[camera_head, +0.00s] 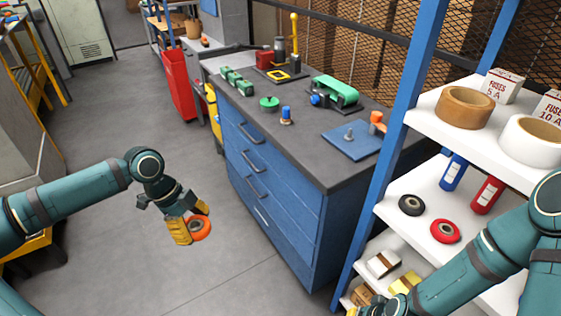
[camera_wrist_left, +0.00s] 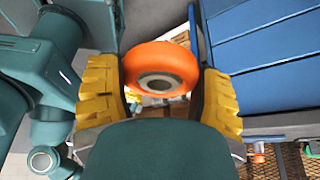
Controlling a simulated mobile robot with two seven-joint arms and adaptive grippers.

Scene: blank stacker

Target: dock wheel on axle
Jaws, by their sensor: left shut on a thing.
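An orange wheel (camera_head: 201,228) with a grey hub is held in my left gripper (camera_head: 190,220), above the floor left of the blue cabinet. In the left wrist view the wheel (camera_wrist_left: 162,62) sits between the two yellow fingers (camera_wrist_left: 160,95), its hub facing the camera. On the worktop, a blue plate (camera_head: 341,146) carries a short upright grey peg (camera_head: 349,133), which looks like the axle. The peg is bare and well apart from the wheel. My right gripper (camera_head: 362,304) is only partly in view at the bottom edge, by the lower shelf.
The grey worktop (camera_head: 300,165) also holds a green machine (camera_head: 337,90), a green knob (camera_head: 269,102), a blue-orange piece (camera_head: 286,115) and an orange-topped piece (camera_head: 377,118). White shelves at right hold black (camera_head: 411,205) and red (camera_head: 445,231) wheels. A blue post (camera_head: 389,140) stands between.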

